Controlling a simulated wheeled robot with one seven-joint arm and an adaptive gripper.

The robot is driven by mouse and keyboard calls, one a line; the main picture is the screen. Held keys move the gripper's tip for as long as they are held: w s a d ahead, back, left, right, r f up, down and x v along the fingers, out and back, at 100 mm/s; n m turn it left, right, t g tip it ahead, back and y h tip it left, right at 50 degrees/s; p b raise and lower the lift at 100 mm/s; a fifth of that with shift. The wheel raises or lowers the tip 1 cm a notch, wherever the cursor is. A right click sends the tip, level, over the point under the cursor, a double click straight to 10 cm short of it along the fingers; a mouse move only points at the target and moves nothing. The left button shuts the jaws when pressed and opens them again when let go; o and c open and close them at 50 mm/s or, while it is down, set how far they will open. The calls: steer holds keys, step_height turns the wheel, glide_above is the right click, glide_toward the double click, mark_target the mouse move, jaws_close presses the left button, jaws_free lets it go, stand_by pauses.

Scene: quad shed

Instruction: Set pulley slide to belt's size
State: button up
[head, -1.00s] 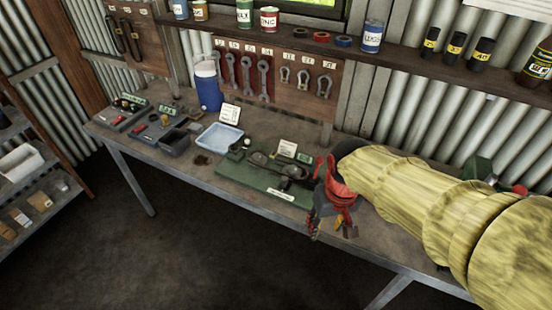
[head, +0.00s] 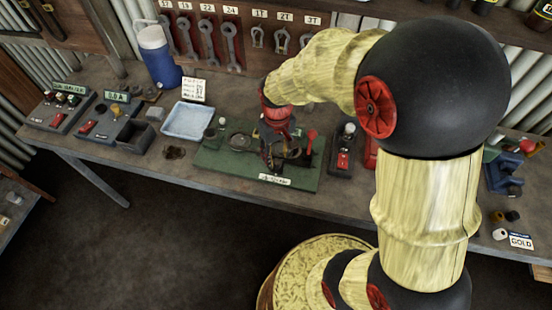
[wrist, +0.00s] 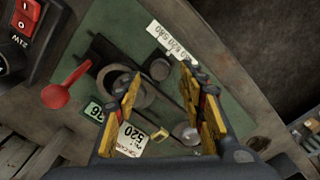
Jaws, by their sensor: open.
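The green belt board (head: 305,183) lies on the bench, and its surface fills much of the wrist view (wrist: 218,82). A white strip (wrist: 172,43) with several numbers lies along one edge. A red-knobbed lever (wrist: 55,97) sits to the left. My gripper (wrist: 168,100) is open and empty, pointing down over the board; it also shows in the head view (head: 277,160). Its fingers partly hide the pulley and belt.
A red-switch box (head: 342,155) stands right of the board, close to my gripper. A pale blue tray (head: 188,121) and a blue jug (head: 158,55) stand to the left. Wrenches (head: 210,40) hang behind. Bare bench shows along the front edge.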

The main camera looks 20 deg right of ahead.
steer(key=shift+s+f, duration=0.1)
steer(key=shift+f, duration=1.3)
steer(key=shift+c, duration=0.8)
jaws_close()
